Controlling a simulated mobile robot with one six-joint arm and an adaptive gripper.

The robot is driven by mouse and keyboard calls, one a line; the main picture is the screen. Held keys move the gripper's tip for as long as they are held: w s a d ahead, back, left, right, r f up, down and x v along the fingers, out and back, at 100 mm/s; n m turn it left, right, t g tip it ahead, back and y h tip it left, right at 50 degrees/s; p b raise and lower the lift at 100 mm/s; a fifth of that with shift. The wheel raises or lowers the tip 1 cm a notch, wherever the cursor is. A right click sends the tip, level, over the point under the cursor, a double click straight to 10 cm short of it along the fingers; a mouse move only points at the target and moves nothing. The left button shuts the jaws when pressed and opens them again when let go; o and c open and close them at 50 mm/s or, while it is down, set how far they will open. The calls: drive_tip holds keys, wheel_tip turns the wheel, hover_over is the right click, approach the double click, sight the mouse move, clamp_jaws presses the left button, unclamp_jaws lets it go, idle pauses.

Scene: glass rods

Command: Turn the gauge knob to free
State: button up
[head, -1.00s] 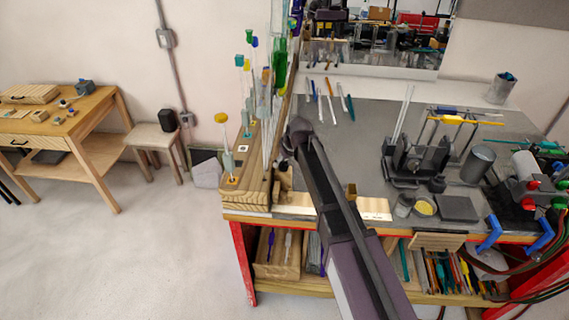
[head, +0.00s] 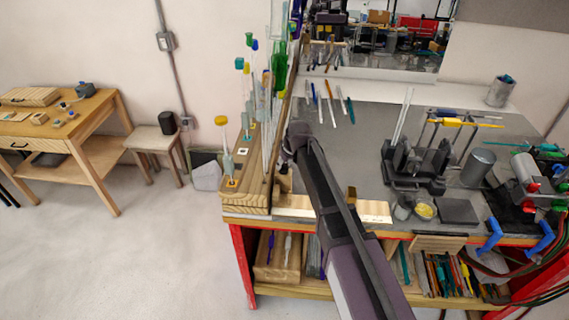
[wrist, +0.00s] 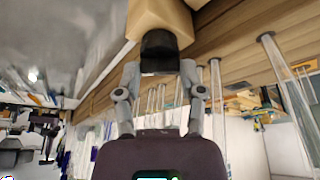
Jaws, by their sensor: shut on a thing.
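My gripper (wrist: 160,66) is in the middle of the wrist view, its two grey fingers closed on the sides of a dark knob (wrist: 159,45). The knob sits against a tan block (wrist: 160,16), which looks like the gauge body. No marking or pointer on the knob can be read, so its setting cannot be told. In the head view my gripper (head: 287,157) is at the left edge of the bench, beside the wooden rod rack. My arm hides the knob there.
The wooden rack (head: 240,202) holds several upright glass rods and coloured pieces close to my gripper's left. Loose rods (head: 330,105) lie on the grey bench top behind my arm. A dark burner stand (head: 415,165) is to the right. The bench middle is mostly clear.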

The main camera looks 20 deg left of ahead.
drive_tip(key=shift+m, duration=0.3)
drive_tip(key=m, duration=0.2)
drive_tip(key=m+t+h, duration=0.1)
drive_tip(key=m, duration=0.1)
drive_tip(key=shift+s+a, duration=0.15)
drive_tip(key=shift+m+t+h, duration=0.3)
drive_tip(key=shift+m+h, duration=0.6)
drive_tip(key=shift+m, duration=0.9)
drive_tip(key=o, duration=1.2)
drive_tip(key=shift+c, duration=0.2)
drive_tip(key=shift+n, duration=0.3)
